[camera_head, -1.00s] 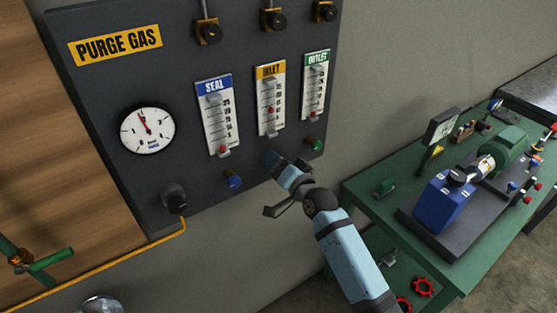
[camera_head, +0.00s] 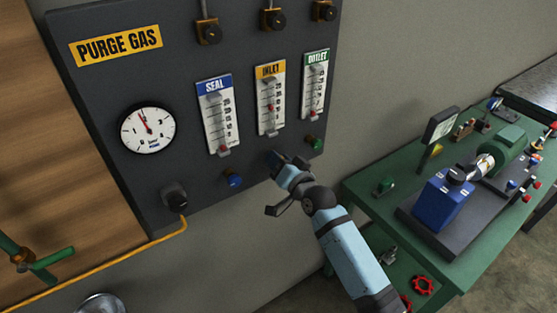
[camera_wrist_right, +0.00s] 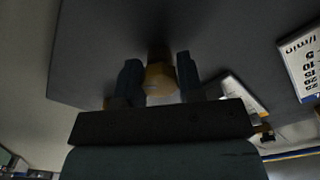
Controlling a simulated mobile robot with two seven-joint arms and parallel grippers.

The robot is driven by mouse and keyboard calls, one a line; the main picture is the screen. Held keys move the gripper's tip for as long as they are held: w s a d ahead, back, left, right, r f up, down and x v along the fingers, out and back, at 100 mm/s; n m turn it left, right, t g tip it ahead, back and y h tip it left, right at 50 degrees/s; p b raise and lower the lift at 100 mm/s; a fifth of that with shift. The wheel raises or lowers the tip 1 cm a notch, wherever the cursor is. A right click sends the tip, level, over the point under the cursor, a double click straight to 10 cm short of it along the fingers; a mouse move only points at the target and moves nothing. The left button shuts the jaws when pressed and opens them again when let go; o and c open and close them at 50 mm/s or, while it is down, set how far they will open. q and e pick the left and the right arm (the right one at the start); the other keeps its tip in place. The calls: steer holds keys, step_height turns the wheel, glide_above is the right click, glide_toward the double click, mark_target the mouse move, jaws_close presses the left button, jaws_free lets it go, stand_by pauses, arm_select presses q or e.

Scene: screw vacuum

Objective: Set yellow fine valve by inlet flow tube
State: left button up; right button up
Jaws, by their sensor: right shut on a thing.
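The yellow fine valve (camera_wrist_right: 160,78) shows in the right wrist view as a yellow knob on the panel, between my two dark fingertips. My right gripper (camera_wrist_right: 160,80) is shut on it. In the head view my right gripper (camera_head: 277,160) is at the panel's lower edge, below the inlet flow tube, and hides the valve. The inlet flow tube (camera_head: 270,97) has a yellow INLET label and a white scale. Its red float sits around mid-scale; the numbers are too small to read. My left gripper is not in view.
The seal tube (camera_head: 217,115) with a blue knob (camera_head: 233,180) is to the left. The outlet tube (camera_head: 314,85) with a green knob (camera_head: 315,143) is to the right. A round gauge (camera_head: 148,128) is on the dark panel. A green bench (camera_head: 360,185) with a pump stands at right.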

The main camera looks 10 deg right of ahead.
steer(key=o, duration=0.9)
steer(key=shift+s+d+f, duration=0.1)
steer(key=shift+s+d, duration=0.05)
steer(key=shift+s, duration=0.15)
steer(key=b+v, duration=0.2)
steer(key=v, duration=1.1)
steer(key=shift+s, duration=0.1)
